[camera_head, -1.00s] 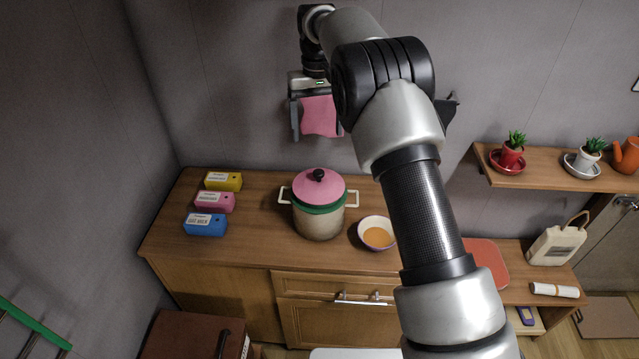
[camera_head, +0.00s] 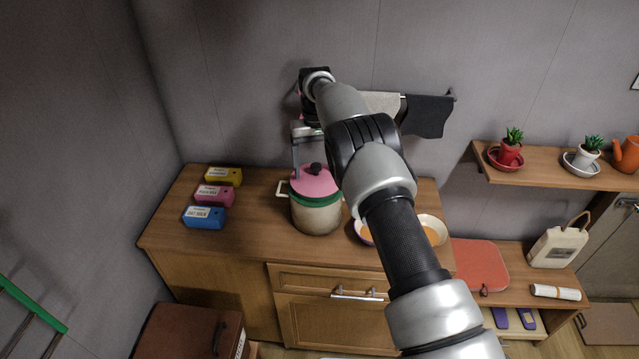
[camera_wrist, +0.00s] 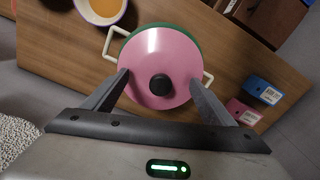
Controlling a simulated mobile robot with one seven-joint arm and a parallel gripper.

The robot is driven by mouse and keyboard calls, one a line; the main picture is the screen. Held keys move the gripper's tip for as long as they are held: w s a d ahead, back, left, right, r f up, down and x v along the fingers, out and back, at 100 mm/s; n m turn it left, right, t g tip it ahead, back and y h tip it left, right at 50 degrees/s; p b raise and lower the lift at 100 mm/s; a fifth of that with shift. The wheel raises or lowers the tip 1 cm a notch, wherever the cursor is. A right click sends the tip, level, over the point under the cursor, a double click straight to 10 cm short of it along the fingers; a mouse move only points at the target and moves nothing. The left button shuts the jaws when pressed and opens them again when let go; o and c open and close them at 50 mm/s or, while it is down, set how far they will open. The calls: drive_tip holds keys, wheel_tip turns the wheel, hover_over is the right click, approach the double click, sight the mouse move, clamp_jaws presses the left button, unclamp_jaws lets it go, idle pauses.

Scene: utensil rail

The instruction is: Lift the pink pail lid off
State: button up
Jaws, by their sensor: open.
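The pink lid (camera_head: 312,184) (camera_wrist: 158,50) with its black round knob (camera_head: 316,168) (camera_wrist: 161,84) sits on the cream pail (camera_head: 316,218), which has a green band under the lid. The pail's pale side handles show in the wrist view. My gripper (camera_wrist: 159,77) is open, pointing down over the lid, with one finger on each side of the knob and apart from it. In the head view my gripper (camera_head: 309,155) is just above the lid, partly hidden by my arm. I cannot tell the exact height of the fingertips.
Blue (camera_head: 204,217), pink (camera_head: 214,195) and yellow (camera_head: 223,176) boxes stand left of the pail. A bowl with orange contents (camera_head: 432,232) is to the right, partly behind my arm. Grey (camera_head: 383,104) and black (camera_head: 426,115) cloths hang on the wall rail. Counter between boxes and pail is clear.

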sight(316, 165)
drive_tip(key=shift+f, duration=0.35)
drive_tip(key=shift+s, duration=0.1)
drive_tip(key=c, duration=1.9)
drive_tip(key=shift+f, duration=0.1)
drive_tip(key=shift+c, duration=0.5)
drive_tip(key=shift+s, duration=0.1)
drive_tip(key=r, duration=0.3)
drive_tip(key=r+p, duration=0.1)
drive_tip(key=r, duration=0.6)
drive_tip(key=shift+w, duration=0.25)
drive_tip(key=shift+r+p, duration=0.4)
drive_tip(key=shift+p, duration=0.25)
drive_tip(key=shift+f, duration=0.1)
